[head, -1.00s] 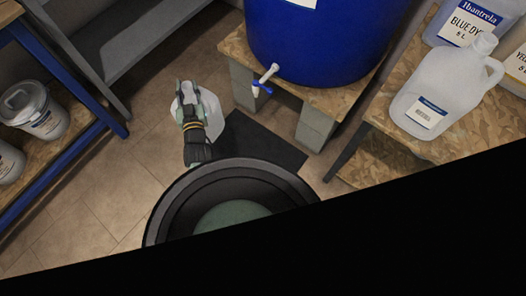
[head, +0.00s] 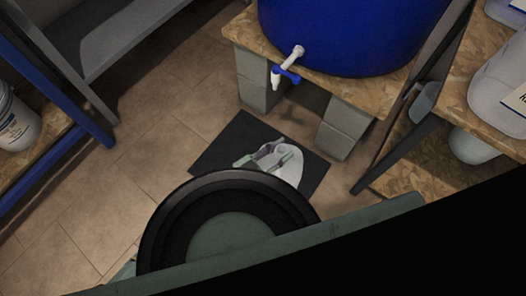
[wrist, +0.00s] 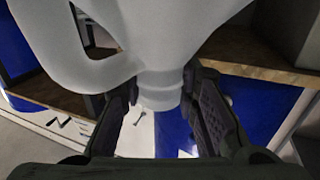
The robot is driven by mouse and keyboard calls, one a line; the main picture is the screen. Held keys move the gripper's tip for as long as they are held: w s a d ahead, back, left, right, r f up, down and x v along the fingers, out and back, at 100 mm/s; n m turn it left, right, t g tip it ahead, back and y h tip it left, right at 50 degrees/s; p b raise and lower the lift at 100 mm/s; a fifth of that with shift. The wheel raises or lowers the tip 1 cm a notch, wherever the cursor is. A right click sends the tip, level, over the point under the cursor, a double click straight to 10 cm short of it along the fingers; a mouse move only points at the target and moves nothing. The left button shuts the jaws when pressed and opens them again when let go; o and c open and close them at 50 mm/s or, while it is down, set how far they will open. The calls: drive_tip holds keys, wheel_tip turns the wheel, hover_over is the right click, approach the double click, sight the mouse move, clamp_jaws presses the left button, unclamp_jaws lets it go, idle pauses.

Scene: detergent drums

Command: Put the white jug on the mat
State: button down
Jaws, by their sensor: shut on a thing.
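The white jug (head: 289,173) is in my gripper (head: 264,157), over the right part of the dark mat (head: 222,150) in the head view. Its base is out of sight, so I cannot tell whether it touches the mat. In the wrist view the jug (wrist: 150,40) fills the top, its handle loop at the left. Its neck sits between the two dark fingers of my gripper (wrist: 160,98), which are shut on it. My own arm hides the mat's near edge.
A blue drum (head: 350,35) with a white and blue tap (head: 287,68) stands on a wooden bench on grey blocks (head: 345,128), just behind the mat. A shelf with another whitish jug (head: 497,97) is at the right. Floor (head: 150,150) left of the mat is clear.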

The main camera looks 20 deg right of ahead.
drive_tip(key=shift+s+d+f+g, duration=0.1)
drive_tip(key=shift+s+f+g, duration=0.3)
drive_tip(key=shift+s+f, duration=0.15)
drive_tip(key=shift+w+f+m+b, duration=0.1)
drive_tip(key=shift+w+m+b, duration=0.1)
drive_tip(key=shift+m+b, duration=0.1)
drive_tip(key=w+d+f+b, duration=0.1)
drive_tip(key=w+f, duration=0.1)
drive_tip(key=w, duration=0.5)
drive_tip(key=w+d+f+b, duration=0.1)
drive_tip(key=w+f+b, duration=0.1)
drive_tip(key=w, duration=0.6)
drive_tip(key=shift+d+f+b, duration=0.15)
drive_tip(key=shift+f+b, duration=0.15)
drive_tip(key=shift+f, duration=0.05)
drive_tip(key=shift+f, duration=0.2)
drive_tip(key=c, duration=1.2)
unclamp_jaws()
drive_tip(key=shift+c, duration=0.2)
drive_tip(key=shift+r, duration=0.1)
